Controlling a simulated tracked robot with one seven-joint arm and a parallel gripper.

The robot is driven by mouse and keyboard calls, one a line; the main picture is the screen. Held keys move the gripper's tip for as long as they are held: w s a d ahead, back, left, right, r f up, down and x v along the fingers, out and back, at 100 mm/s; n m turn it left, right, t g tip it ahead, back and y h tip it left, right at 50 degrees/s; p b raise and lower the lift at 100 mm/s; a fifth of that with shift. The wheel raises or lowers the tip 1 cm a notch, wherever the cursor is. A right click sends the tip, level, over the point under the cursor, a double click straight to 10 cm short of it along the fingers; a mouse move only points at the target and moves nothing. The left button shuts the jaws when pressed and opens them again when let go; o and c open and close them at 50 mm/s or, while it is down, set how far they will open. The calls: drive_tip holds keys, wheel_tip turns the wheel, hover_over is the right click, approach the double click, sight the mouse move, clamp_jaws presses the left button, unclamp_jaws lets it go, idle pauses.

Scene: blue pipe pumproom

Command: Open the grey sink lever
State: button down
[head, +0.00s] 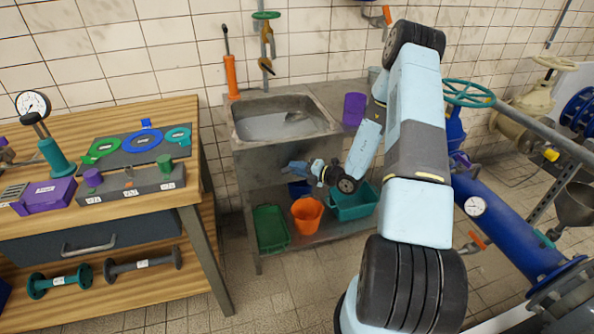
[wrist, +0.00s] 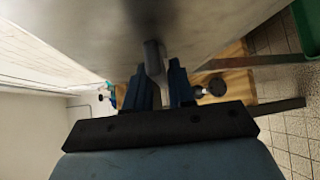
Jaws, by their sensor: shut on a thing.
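The metal sink (head: 243,140) stands against the tiled wall, with a grey basin on an open frame. My gripper (head: 289,167) is at the front of the sink, below the basin rim, reaching in from the right. In the wrist view my gripper (wrist: 160,72) has its two dark blue fingers on either side of the short grey lever (wrist: 153,55), which juts from the sink's grey surface. The gripper is shut on the lever. In the head view I cannot make out the lever behind the gripper.
A green crate (head: 270,228), an orange bucket (head: 307,214) and a teal bin (head: 354,205) sit under the sink. A wooden workbench (head: 150,115) stands to the left. A blue pipe (head: 510,225) with a gauge runs along the right.

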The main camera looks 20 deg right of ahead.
drive_tip(key=shift+s+a+r+n+g+h, duration=0.1)
drive_tip(key=shift+n+g+h, duration=0.45)
drive_tip(key=shift+n+h, duration=0.6)
drive_tip(key=shift+s+a+n+g+h, duration=0.1)
drive_tip(key=shift+n+g+h, duration=0.6)
drive_tip(key=shift+h, duration=0.75)
drive_tip(key=shift+n, duration=0.25)
drive_tip(key=c, duration=1.2)
unclamp_jaws()
drive_tip(key=shift+w, duration=0.1)
drive_tip(key=shift+o, duration=0.2)
drive_tip(key=shift+t+h, duration=0.25)
drive_tip(key=shift+h, duration=0.05)
drive_tip(key=shift+r, duration=0.1)
drive_tip(key=v, duration=1.3)
drive_tip(key=shift+d, duration=0.3)
drive_tip(key=shift+r, duration=0.15)
